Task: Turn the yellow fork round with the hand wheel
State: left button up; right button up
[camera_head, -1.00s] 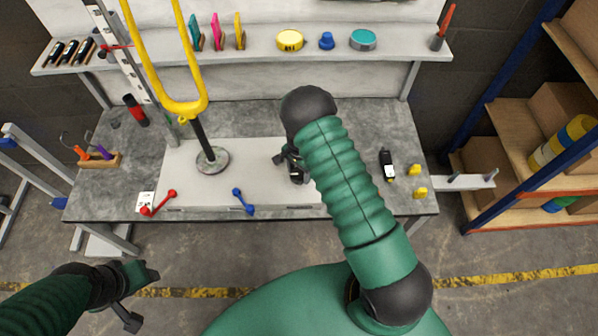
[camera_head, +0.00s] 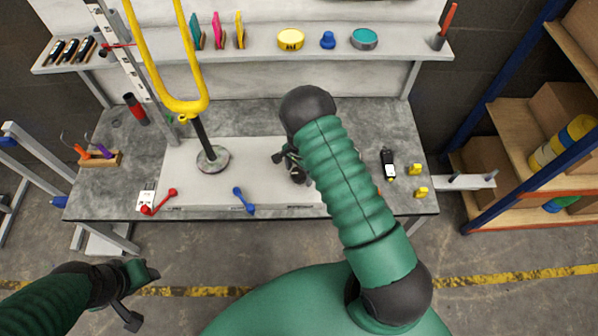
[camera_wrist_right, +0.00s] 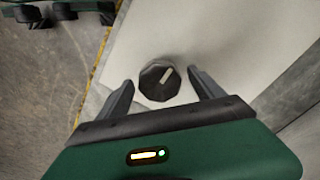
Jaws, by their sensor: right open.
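The yellow fork (camera_head: 184,104) is a tall U shape on a dark post with a round grey base (camera_head: 212,159), at the left of the bench. Its prongs run out of the top of the head view. The hand wheel, a dark faceted knob with a pale pointer line (camera_wrist_right: 159,80), sits on the light panel. My right gripper (camera_wrist_right: 161,78) is open, with one finger on each side of the knob and a gap on both sides. In the head view my right arm partly covers the right gripper (camera_head: 287,157). My left gripper (camera_head: 143,294) is open and empty, low in front of the bench.
A black device (camera_head: 388,164) and yellow blocks (camera_head: 416,169) lie at the right. A rack with screwdrivers (camera_head: 99,159) stands at the left. A shelf (camera_head: 270,48) crosses the back.

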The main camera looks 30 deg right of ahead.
aim_at(299, 173)
notch_tip(299, 173, up, 17)
jog(key=p, duration=0.1)
jog(key=shift+f, duration=0.15)
dwell(0.4)
jog(key=s+a+r+n+t, duration=0.1)
jog(key=s+a+r+n, duration=0.3)
jog(key=s+n, duration=0.3)
jog(key=s+a+r+n+t, duration=0.1)
jog(key=s+a+r+n, duration=0.3)
jog(key=s+a+n, duration=0.3)
jog(key=shift+s+a+r+n+t, duration=0.15)
jog(key=shift+s+r+n+t, duration=0.15)
jog(key=shift+s+n, duration=0.55)
